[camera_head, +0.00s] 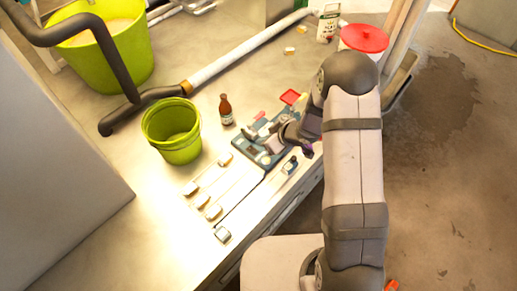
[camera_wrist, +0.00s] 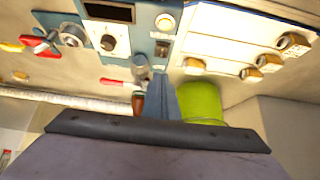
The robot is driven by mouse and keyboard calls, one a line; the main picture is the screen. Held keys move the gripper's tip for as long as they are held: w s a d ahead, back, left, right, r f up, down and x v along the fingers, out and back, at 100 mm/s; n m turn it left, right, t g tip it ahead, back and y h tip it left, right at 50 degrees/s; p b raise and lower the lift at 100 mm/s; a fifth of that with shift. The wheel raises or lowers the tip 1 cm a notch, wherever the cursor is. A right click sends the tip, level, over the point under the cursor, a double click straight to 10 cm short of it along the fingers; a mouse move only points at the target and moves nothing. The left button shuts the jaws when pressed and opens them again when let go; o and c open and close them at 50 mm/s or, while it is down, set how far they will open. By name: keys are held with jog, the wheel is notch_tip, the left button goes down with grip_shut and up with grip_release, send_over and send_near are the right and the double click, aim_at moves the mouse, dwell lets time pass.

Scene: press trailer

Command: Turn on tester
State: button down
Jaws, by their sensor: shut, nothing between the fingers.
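The tester appears to be the blue-grey panel (camera_head: 248,150) on the bench in the head view, partly hidden by my arm. In the wrist view the panel (camera_wrist: 150,12) fills the upper left, with a dark display (camera_wrist: 109,12), a black knob on a white plate (camera_wrist: 108,43), a round pale button or lamp (camera_wrist: 165,22) and a small dark switch (camera_wrist: 162,48). My gripper (camera_wrist: 160,80) is shut and empty, its tips close to the panel's lower edge in the picture. Whether they touch it I cannot tell. In the head view my gripper (camera_head: 284,137) is over the panel's right side.
A green bucket (camera_head: 172,145) and a brown bottle (camera_head: 226,110) stand beside the panel. A white board with several metal knobs (camera_wrist: 238,38) adjoins it. Red-handled parts (camera_wrist: 112,82) lie near.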

send_over(256, 152)
jog(key=f, duration=0.3)
jog(key=f+p, duration=0.1)
jog(key=f, duration=0.1)
jog(key=shift+s+d+f, duration=0.25)
jog(key=shift+s+d, duration=0.05)
jog(key=shift+s, duration=0.1)
jog(key=shift+d+f, duration=0.15)
jog(key=shift+f, duration=0.9)
jog(key=shift+s+d+f+b, duration=0.1)
jog(key=shift+s+f+b, duration=0.1)
jog(key=shift+f+b, duration=0.35)
jog(key=shift+r+p, duration=0.15)
jog(key=shift+p, duration=0.2)
jog(key=shift+r+p, duration=0.7)
jog(key=shift+r, duration=0.1)
jog(key=shift+r, duration=0.15)
